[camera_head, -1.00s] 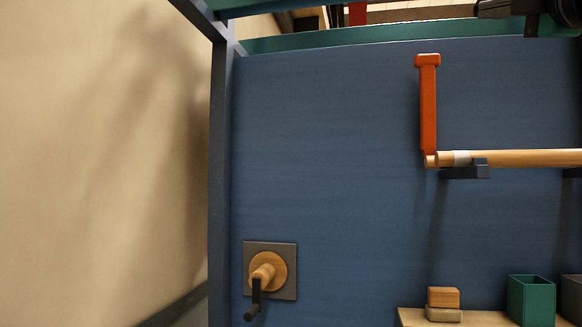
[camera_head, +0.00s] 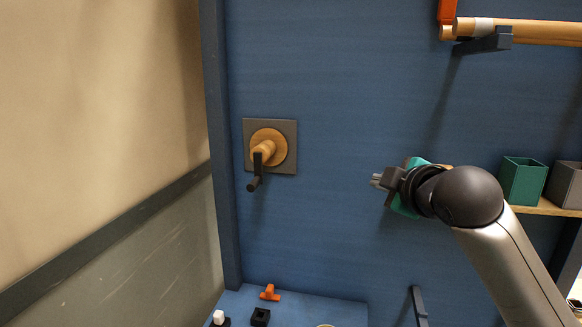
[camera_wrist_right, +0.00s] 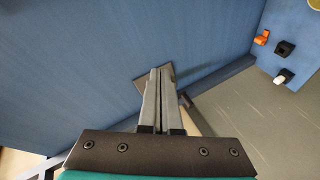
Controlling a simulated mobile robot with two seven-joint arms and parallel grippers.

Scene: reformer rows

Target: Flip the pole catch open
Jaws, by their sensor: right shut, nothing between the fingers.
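The pole catch (camera_head: 447,11) is an orange-red piece at the top edge of the head view, by the left end of the wooden pole (camera_head: 550,31). Only its lower end shows; the rest is cut off by the frame. The pole rests by a dark bracket (camera_head: 488,42) on the blue wall panel. My right gripper (camera_head: 376,181) is well below the catch and a little to its left, in front of the panel. Its fingers are shut and empty, and they also show in the right wrist view (camera_wrist_right: 160,75). My left gripper is not in view.
A wooden knob with a dark crank handle (camera_head: 264,152) sits on a grey plate at left. A shelf (camera_head: 545,208) with a green box (camera_head: 522,181) is behind my right arm. A blue ledge (camera_head: 320,307) with small parts is below.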

